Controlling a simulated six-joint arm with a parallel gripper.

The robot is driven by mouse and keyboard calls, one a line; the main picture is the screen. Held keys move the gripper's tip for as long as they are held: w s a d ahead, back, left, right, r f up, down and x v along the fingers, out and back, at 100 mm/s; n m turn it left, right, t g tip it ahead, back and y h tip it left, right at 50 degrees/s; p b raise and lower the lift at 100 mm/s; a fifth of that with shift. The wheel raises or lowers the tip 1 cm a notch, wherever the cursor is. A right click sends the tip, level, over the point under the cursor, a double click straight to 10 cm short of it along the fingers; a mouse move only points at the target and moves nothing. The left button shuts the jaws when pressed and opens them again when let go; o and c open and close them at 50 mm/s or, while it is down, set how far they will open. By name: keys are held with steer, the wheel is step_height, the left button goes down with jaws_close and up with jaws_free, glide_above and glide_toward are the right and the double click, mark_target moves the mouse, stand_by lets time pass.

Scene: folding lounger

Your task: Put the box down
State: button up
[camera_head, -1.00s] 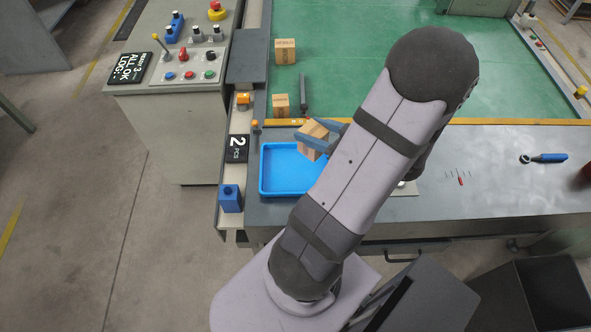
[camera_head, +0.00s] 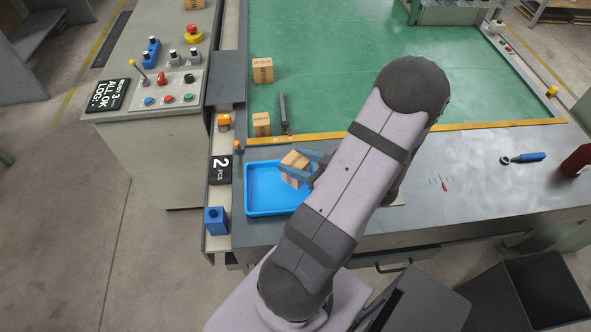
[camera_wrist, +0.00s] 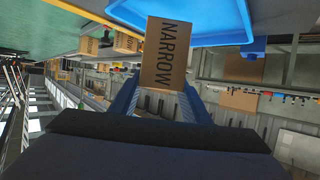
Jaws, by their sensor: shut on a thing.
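A small cardboard box (camera_head: 294,168) is held between the blue fingers of my gripper (camera_head: 306,169). In the wrist view the box (camera_wrist: 164,55) shows the word NARROW on its face, and the fingers of my gripper (camera_wrist: 163,88) press its two sides. The box is slightly tilted in the head view, over the back right part of a shallow blue tray (camera_head: 262,207). I cannot tell whether its underside touches the tray. The tray also shows in the wrist view (camera_wrist: 205,30), behind the box.
Two other cardboard boxes, one farther back (camera_head: 262,70) and one nearer (camera_head: 262,124), stand on the green surface (camera_head: 350,80). A dark bar (camera_head: 283,112) lies beside them. A control panel (camera_head: 165,85) is at left. A blue-handled tool (camera_head: 524,158) and red cylinder (camera_head: 577,161) lie right.

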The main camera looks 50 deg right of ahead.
steer(key=shift+f, duration=2)
steer(key=shift+f, duration=0.1)
steer(key=shift+f, duration=0.1)
steer(key=o, duration=1.2)
steer(key=shift+c, duration=0.2)
